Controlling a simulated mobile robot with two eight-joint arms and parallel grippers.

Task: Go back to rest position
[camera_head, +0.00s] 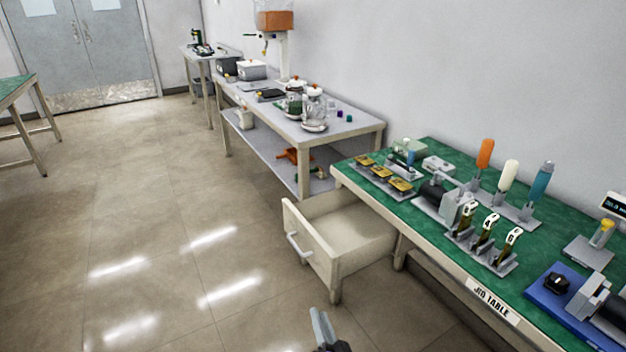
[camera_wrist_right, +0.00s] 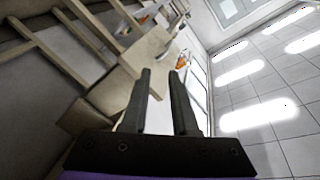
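My right gripper (camera_head: 324,328) shows at the bottom edge of the head view, over the floor in front of the green-topped jig table (camera_head: 437,157). In the right wrist view its two dark fingers (camera_wrist_right: 160,76) stand apart with nothing between them, so it is open and empty. The table's cream drawer (camera_head: 312,247) is pulled out, and the part of its inside that shows is bare. The drawer also seems to show beyond the fingers in the wrist view (camera_wrist_right: 150,52). My left gripper is not in view.
A grey shelved bench (camera_head: 357,124) stands behind. Open floor (camera_head: 150,240) lies to the left.

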